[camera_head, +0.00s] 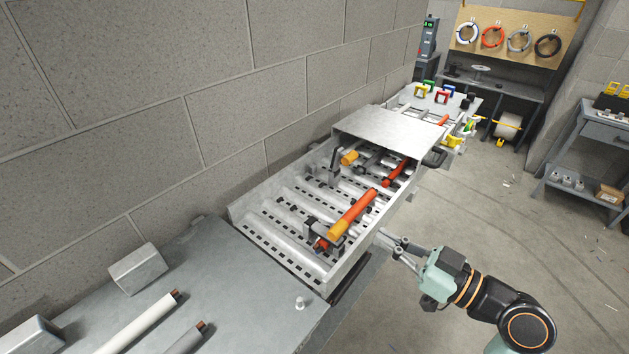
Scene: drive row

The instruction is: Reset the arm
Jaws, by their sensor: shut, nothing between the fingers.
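My arm reaches in from the lower right in the head view. My gripper (386,237) is at the right side of the metal drive row tray (352,262), pointing left toward its side wall. The gripper is shut and holds nothing. I cannot tell whether its tips touch the tray wall. An orange-red cylinder with a yellow end (352,213) lies across the slotted rollers inside the tray, left of my gripper.
A grey bench (235,300) with a white tube (138,322) and metal blocks is at the lower left, against the block wall (130,100). A flat cover (390,128) spans the tray's far end. Open floor (500,215) lies to the right.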

